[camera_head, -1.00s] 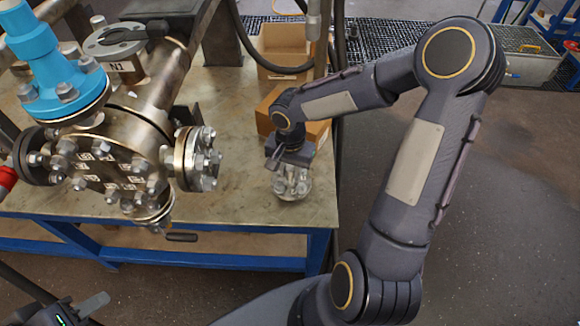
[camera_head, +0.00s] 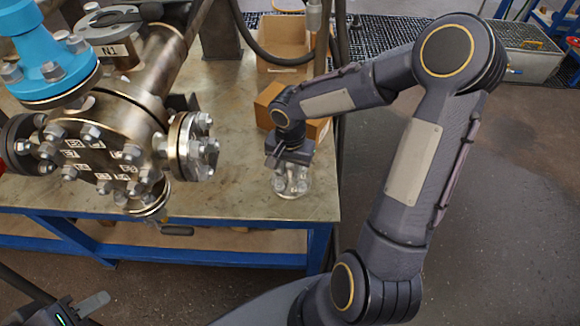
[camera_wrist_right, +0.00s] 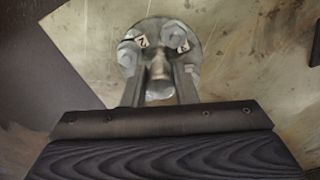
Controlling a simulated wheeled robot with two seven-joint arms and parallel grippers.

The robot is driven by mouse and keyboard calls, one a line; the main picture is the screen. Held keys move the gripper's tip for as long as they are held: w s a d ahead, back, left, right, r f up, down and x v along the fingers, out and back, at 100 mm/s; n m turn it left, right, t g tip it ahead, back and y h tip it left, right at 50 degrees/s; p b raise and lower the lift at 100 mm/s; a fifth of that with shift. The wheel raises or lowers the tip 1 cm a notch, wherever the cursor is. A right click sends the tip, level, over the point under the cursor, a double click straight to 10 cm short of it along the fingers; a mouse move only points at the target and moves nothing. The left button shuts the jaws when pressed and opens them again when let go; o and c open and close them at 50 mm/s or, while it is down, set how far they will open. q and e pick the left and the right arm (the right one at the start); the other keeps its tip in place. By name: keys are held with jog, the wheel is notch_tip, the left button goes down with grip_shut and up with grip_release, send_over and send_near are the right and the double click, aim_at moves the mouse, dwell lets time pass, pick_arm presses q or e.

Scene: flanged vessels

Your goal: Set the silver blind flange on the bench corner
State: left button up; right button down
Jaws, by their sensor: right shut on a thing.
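The silver blind flange (camera_head: 291,183) is a small round disc with several bolts, at the front right corner of the bench (camera_head: 240,205). My right gripper (camera_head: 288,165) reaches down over it from above. In the right wrist view the flange (camera_wrist_right: 160,55) lies flat against the bench top, and my right gripper (camera_wrist_right: 158,75) is shut on its middle stub. Whether the flange rests on the bench or hovers just above it I cannot tell.
A large flanged vessel (camera_head: 100,140) with a blue fitting (camera_head: 45,55) stands on the left of the bench. Cardboard boxes (camera_head: 285,45) sit behind my right gripper, one (camera_head: 270,105) close to it. The bench front between vessel and flange is clear.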

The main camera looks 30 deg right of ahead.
jog(key=shift+f+b, duration=0.35)
jog(key=c, duration=1.4)
grip_release()
jog(key=shift+r, duration=0.1)
jog(key=o, duration=0.8)
jog(key=shift+r+p, duration=2.5)
jog(key=shift+r, duration=1)
